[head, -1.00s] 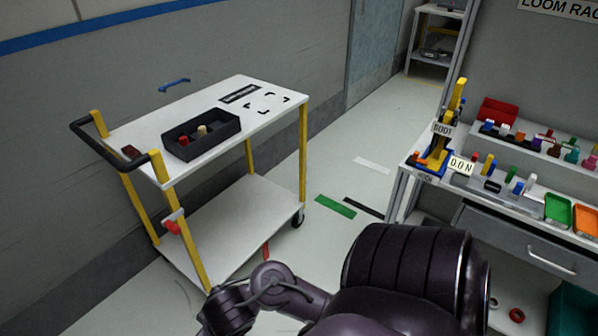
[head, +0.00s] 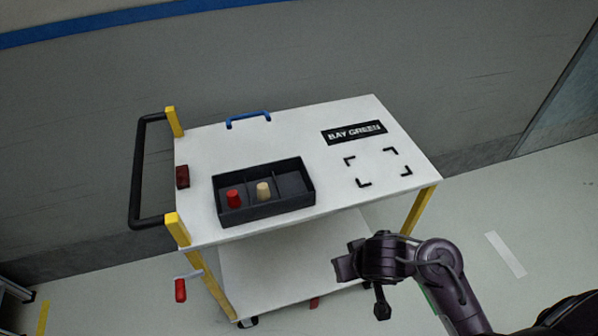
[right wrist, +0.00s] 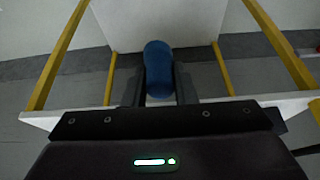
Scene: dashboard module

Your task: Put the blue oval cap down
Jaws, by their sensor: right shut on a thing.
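The blue oval cap (right wrist: 158,68) shows upright in the right wrist view, held between the two dark fingers of my right gripper (right wrist: 159,88). In the head view my right gripper (head: 347,262) is in front of the cart's near edge; I cannot make out the cap there. A black tray (head: 265,211) on the white cart top has three compartments. A red peg-like piece (head: 234,199) stands in the left one and a beige piece (head: 263,191) in the middle one. The right compartment looks empty. My left gripper is not in view.
The cart top (head: 300,137) carries a BAY GREEN label (head: 354,133), black corner marks (head: 364,183) around a bare patch, a blue handle (head: 248,119) and a dark red block (head: 182,177). A black push handle (head: 137,180) is at left. A wall stands behind.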

